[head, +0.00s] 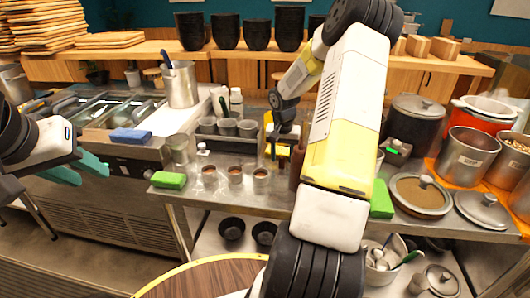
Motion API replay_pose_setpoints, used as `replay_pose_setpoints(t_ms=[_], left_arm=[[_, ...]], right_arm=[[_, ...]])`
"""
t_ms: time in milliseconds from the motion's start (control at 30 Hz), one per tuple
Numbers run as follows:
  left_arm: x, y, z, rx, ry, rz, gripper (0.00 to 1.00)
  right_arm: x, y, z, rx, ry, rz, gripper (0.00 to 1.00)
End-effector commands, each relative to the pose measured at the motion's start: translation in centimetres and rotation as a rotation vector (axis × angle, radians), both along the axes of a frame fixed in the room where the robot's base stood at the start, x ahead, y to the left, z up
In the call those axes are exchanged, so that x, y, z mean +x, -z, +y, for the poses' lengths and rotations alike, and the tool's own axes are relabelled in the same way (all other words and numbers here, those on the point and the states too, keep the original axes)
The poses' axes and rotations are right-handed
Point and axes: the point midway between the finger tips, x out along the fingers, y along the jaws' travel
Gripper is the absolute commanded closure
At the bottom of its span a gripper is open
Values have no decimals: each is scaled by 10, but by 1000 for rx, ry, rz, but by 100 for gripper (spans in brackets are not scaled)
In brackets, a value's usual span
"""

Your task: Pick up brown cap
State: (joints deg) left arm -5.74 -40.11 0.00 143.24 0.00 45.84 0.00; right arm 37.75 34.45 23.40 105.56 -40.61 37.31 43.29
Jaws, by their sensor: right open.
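I cannot make out a brown cap for certain. A dark brown bottle-like object (296,168) stands on the steel counter, partly hidden behind my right arm, and its top is not clear. My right gripper (284,150) points down over the counter just left of this object, beside a yellow item (268,124). It is open, and its fingertips are small and hard to separate from the background. My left gripper (88,170) is at the far left, with its teal fingers apart and empty, in front of the sink unit.
Three small cups (235,175) stand on the counter, with a green sponge (168,180) to their left. Metal containers (228,127) stand behind. Pots and a lidded pan (420,193) crowd the right side. A round wooden table (195,281) is in front.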

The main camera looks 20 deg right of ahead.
Motion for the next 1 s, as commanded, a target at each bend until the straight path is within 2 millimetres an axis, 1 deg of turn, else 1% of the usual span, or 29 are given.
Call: replay_pose_setpoints(t_ms=[33,100,333,367,400,533,567,867,933,1000], left_arm=[[0,0,0,0,0,0,64],[0,0,0,0,0,0,64],[0,0,0,0,0,0,64],[0,0,0,0,0,0,64],[0,0,0,0,0,0,64],[0,0,0,0,0,0,64],[0,0,0,0,0,0,64],[0,0,0,0,0,0,64],[0,0,0,0,0,0,64],[0,0,0,0,0,0,64]], right_arm=[[0,6,-1,1,1,1,54],[1,10,-1,0,0,0,54],[1,11,-1,-1,0,-1,54],[1,11,-1,-1,0,-1,58],[1,11,-1,-1,0,-1,66],[1,10,-1,-1,0,0,91],[1,10,-1,-1,0,0,94],[1,10,-1,-2,0,-1,94],[2,7,-2,-2,0,-2,94],[2,0,-2,-4,1,-5,94]])
